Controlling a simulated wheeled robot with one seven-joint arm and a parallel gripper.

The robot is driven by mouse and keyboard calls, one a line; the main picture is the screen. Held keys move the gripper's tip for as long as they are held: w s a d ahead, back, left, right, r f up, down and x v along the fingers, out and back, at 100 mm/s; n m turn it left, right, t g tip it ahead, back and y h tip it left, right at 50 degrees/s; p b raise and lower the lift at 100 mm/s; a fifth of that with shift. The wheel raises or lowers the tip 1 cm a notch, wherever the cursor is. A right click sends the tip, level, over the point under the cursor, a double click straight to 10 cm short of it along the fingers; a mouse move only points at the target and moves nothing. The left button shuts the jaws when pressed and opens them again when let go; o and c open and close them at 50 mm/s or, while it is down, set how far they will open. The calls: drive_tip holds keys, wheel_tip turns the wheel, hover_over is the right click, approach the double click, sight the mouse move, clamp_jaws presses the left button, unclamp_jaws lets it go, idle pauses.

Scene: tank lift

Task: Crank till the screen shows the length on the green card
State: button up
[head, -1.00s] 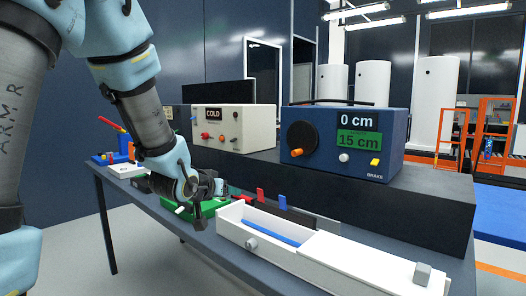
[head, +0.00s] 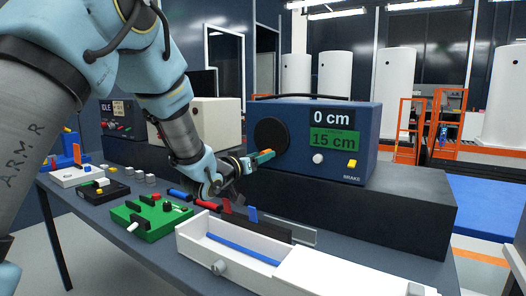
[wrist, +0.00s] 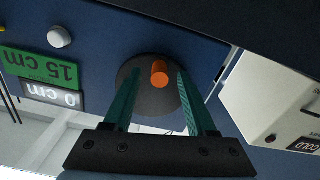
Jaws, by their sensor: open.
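The blue box (head: 300,170) has a black crank disc (head: 271,135) on its front, with an orange knob that shows in the wrist view (wrist: 159,72). Its screen (head: 332,117) reads 0 cm, and the green card (head: 335,141) below reads 15 cm. My gripper (head: 266,157) is at the disc's lower part in the head view. In the wrist view its two green fingers (wrist: 159,90) are open, one on each side of the orange knob, with gaps visible. In the head view the gripper hides most of the knob.
The box also has a white knob (head: 318,159) and a yellow button (head: 352,163) marked BRAKE. It stands on a dark ledge (head: 390,200). Below are a white tray (head: 330,275), a green block (head: 150,219) and red and blue pieces. A cream box (head: 215,122) stands left.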

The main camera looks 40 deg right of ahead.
drive_tip(key=shift+x, duration=1)
clamp_jaws()
